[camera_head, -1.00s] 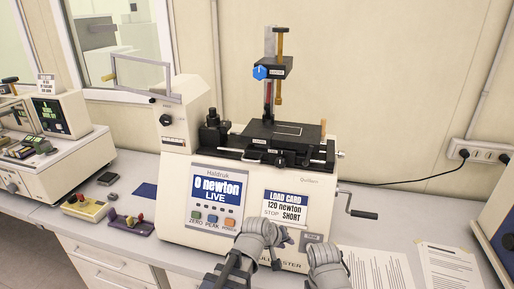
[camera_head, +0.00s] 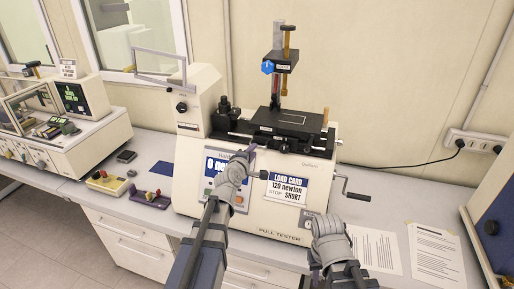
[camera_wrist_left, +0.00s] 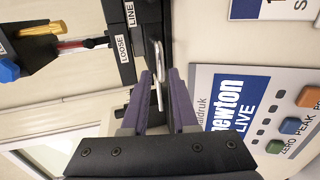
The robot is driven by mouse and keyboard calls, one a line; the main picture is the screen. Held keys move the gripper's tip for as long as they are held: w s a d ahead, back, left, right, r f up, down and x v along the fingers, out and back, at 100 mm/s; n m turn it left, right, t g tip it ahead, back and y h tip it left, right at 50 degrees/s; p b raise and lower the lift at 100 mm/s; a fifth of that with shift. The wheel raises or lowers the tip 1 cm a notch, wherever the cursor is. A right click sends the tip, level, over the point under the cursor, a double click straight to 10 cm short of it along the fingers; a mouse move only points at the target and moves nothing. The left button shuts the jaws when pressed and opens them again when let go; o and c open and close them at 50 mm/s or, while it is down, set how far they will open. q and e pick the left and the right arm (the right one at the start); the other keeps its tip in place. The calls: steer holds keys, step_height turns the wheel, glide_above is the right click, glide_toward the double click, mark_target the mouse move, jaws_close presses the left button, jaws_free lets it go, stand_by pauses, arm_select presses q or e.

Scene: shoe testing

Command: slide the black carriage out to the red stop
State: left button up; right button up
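The pull tester (camera_head: 275,212) carries a black carriage (camera_head: 288,121) with a white outline on its top plate, on dark rails. The left wrist view shows black blocks marked LOOSE and LINE (camera_wrist_left: 124,45). My left gripper (camera_head: 249,152) is before the tester's face, just below the carriage.
A crank (camera_head: 357,195) sticks out at the tester's right. A load card (camera_head: 286,188) reads 120 newton, STOP SHORT. Printed sheets (camera_head: 435,250) lie at right. A yellow box (camera_head: 107,183) and a purple holder (camera_head: 150,199) are at left.

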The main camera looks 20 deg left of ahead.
arm_select(q)
steer(key=b+x, duration=0.1)
steer(key=x, duration=0.4)
steer(key=shift+w+f, duration=0.1)
steer(key=shift+w, duration=0.3)
steer(key=shift+c, duration=0.2)
jaws_close()
steer(key=shift+s, duration=0.1)
stand_by(0.6)
